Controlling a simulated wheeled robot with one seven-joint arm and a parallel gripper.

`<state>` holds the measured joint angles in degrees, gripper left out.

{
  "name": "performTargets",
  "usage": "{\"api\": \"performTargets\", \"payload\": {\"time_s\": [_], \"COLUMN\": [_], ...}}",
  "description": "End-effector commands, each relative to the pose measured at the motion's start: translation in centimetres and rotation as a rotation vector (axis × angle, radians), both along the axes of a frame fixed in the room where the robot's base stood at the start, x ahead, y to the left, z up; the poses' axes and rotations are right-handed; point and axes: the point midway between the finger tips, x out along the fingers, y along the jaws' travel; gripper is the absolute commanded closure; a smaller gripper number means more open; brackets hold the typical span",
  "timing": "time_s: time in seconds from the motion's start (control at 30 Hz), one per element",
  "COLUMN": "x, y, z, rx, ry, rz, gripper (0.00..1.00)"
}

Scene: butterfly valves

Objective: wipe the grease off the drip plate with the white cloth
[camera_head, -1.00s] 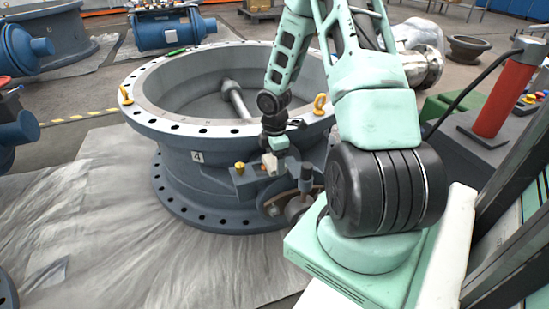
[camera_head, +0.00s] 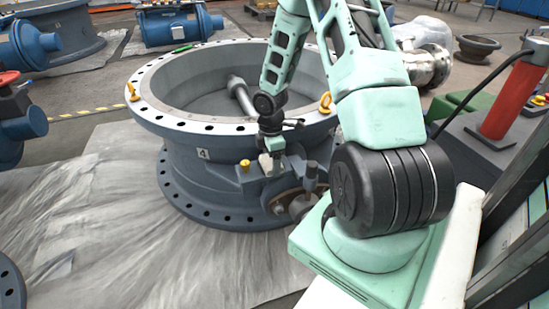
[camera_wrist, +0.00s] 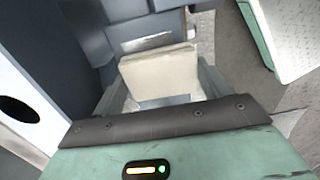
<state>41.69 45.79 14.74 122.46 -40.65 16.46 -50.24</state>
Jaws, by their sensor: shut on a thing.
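My gripper (camera_head: 271,160) is at the front side of the large grey-blue valve body (camera_head: 205,190), below its top flange. In the wrist view my gripper (camera_wrist: 160,88) is shut on the folded off-white cloth (camera_wrist: 158,68). The cloth is a small pale patch in the head view (camera_head: 266,168). Grey-blue flat surfaces (camera_wrist: 103,18) lie beyond the cloth in the wrist view, with a small bright patch (camera_wrist: 148,41) just past its edge. I cannot tell clearly which surface is the drip plate, or whether the cloth touches it. Grease is not distinguishable.
A yellow-topped fitting (camera_head: 244,164) stands left of my gripper. A shaft end with a lever (camera_head: 310,178) is at its right. Grey sheeting (camera_head: 120,230) covers the floor at left. A red cylinder (camera_head: 508,100) stands right.

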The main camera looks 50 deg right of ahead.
Motion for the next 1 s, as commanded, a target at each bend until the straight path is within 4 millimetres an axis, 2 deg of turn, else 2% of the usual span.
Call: {"api": "performTargets", "payload": {"time_s": [1.0], "x": [-1.5], "y": [-2.3], "z": [0.1], "rx": [0.003], "ry": [0.001], "rz": [0.002], "gripper": [0.42]}}
